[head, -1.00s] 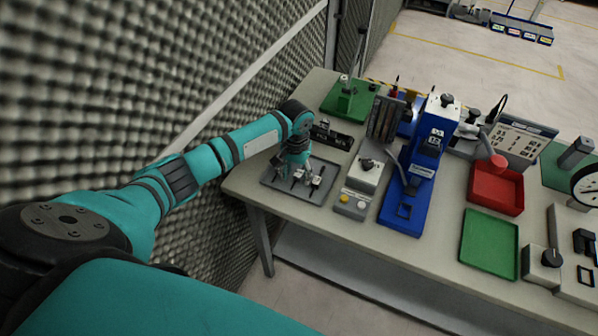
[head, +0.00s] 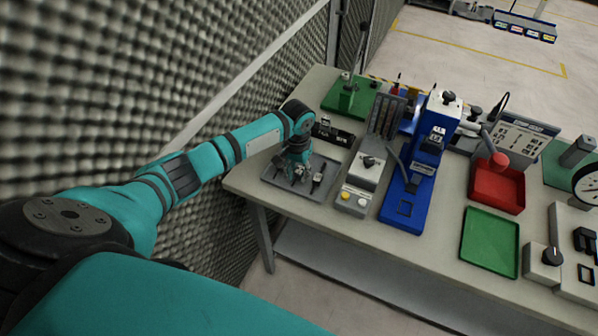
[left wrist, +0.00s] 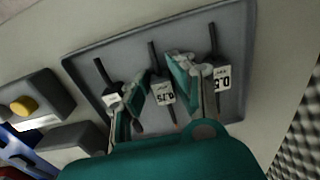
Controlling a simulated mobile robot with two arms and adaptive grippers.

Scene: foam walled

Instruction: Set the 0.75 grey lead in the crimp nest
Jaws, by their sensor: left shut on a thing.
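A grey tray (head: 272,177) lies at the left end of the bench and bears three dark leads with white tags. In the left wrist view, the 0.75 lead (left wrist: 163,95) lies in the middle of the tray (left wrist: 228,22). A 0.5 lead (left wrist: 219,77) lies to its right, and another lead (left wrist: 103,72) to its left has its tag partly hidden. My left gripper (head: 298,172) is down at the tray, its fingers (left wrist: 158,88) on either side of the 0.75 lead, shut on it. I cannot make out the crimp nest for sure; a blue press (head: 424,165) stands to the right.
A grey box with yellow and white buttons (head: 353,199) stands right beside the tray. A red bin (head: 497,190) and a green tray (head: 489,243) are farther right. A foam wall (head: 150,80) runs close along the left.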

